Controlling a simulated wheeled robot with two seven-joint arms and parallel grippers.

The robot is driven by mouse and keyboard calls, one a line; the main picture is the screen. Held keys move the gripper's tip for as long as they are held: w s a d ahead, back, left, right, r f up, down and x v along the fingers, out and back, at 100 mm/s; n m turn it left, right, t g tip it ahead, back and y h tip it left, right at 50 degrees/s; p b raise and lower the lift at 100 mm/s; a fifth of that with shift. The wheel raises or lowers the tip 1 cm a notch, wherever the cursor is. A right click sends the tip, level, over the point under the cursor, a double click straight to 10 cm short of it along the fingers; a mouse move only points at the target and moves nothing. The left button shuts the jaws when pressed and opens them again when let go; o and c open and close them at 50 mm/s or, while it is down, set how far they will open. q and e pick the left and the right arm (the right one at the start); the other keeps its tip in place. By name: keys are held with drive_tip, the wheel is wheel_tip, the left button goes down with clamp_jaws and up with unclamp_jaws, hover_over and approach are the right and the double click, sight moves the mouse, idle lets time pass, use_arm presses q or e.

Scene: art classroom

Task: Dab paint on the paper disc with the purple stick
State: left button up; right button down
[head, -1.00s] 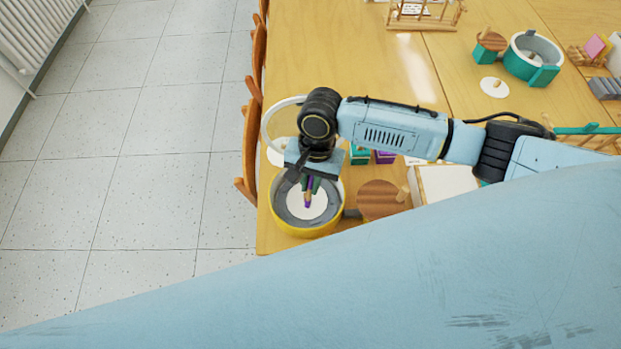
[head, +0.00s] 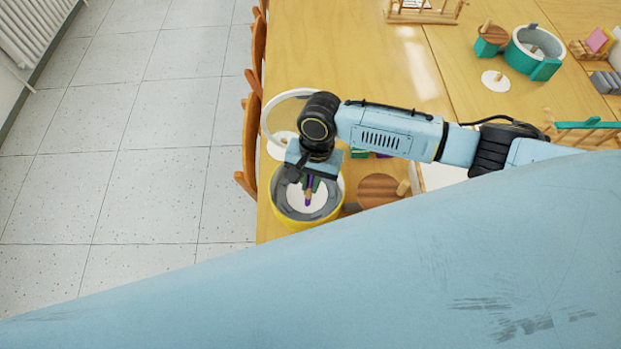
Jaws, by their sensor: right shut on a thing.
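A white paper disc (head: 295,204) lies inside a round yellow-rimmed tub (head: 300,229) with a grey inner wall, near the table's left edge. My right gripper (head: 309,185) points down over the tub. It is shut on the purple stick (head: 308,200), whose wooden and purple lower end shows just over the disc. I cannot tell whether the tip touches the paper. The upper part of the stick is hidden by the gripper. No paint mark on the disc can be made out. My left gripper is out of view.
A round wooden lid (head: 378,190) with a knob lies right of the tub. A teal tub (head: 535,55) and a white disc with a peg (head: 495,81) stand far right. Chairs (head: 250,140) line the left edge.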

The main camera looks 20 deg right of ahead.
drive_tip(key=shift+f, duration=0.4)
drive_tip(key=shift+r, duration=0.1)
idle(0.4)
wheel_tip(320, 180, up, 8)
drive_tip(key=p, duration=1)
drive_tip(key=shift+r+p, duration=0.95)
drive_tip(key=shift+p, duration=0.25)
